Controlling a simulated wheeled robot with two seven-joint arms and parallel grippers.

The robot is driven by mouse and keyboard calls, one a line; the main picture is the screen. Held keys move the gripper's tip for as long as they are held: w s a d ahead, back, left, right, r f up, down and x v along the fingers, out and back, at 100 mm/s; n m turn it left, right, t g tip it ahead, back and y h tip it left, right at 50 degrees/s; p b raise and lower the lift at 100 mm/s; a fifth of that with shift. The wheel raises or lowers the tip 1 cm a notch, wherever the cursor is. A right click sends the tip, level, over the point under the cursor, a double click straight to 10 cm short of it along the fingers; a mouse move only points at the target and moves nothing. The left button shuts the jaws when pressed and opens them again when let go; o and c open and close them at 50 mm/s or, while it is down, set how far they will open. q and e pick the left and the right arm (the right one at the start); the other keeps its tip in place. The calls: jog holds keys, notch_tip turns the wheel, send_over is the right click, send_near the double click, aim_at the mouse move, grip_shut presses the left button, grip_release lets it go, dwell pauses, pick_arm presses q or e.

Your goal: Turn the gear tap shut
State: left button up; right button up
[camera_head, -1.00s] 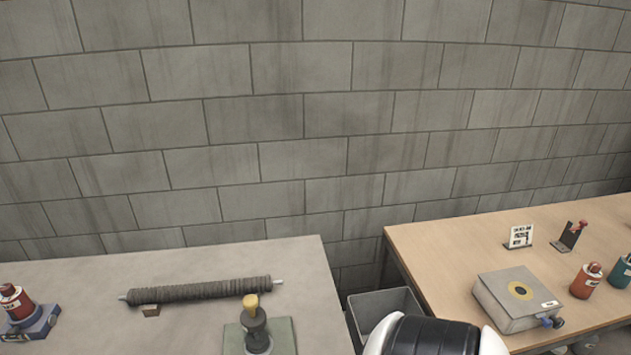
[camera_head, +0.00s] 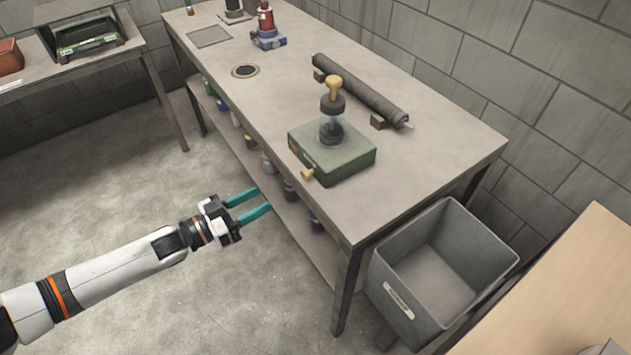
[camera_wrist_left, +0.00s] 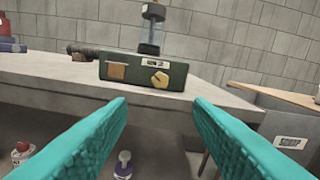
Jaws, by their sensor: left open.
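A green box (camera_head: 333,152) stands near the front edge of the grey bench (camera_head: 440,150). A small yellow knob (camera_head: 308,174), which looks like the gear tap, sticks out of its front face. The knob shows tilted in the left wrist view (camera_wrist_left: 160,79), right of a brown plate. A glass cylinder (camera_head: 332,122) with a dark cap and yellow top stands on the box. My left gripper (camera_head: 264,198) is open and empty, with teal fingers apart from the knob, in front of the bench. In the left wrist view the knob lies ahead, between the fingers (camera_wrist_left: 160,100). My right gripper is out of view.
A dark ribbed roll (camera_head: 360,90) lies on supports behind the box. A grey bin (camera_head: 395,285) stands at the bench's right end, beside a wooden table (camera_head: 565,300). Several bottles stand on the shelf under the bench. The floor around my left arm is clear.

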aim_at(303, 176)
pick_arm(q)
jog(key=x, duration=1.1)
jog(key=shift+d+r+p, duration=0.2)
jog(key=shift+p, duration=0.2)
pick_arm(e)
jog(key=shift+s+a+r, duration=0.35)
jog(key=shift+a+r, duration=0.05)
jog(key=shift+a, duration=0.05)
pick_arm(q)
jog(key=c, duration=1)
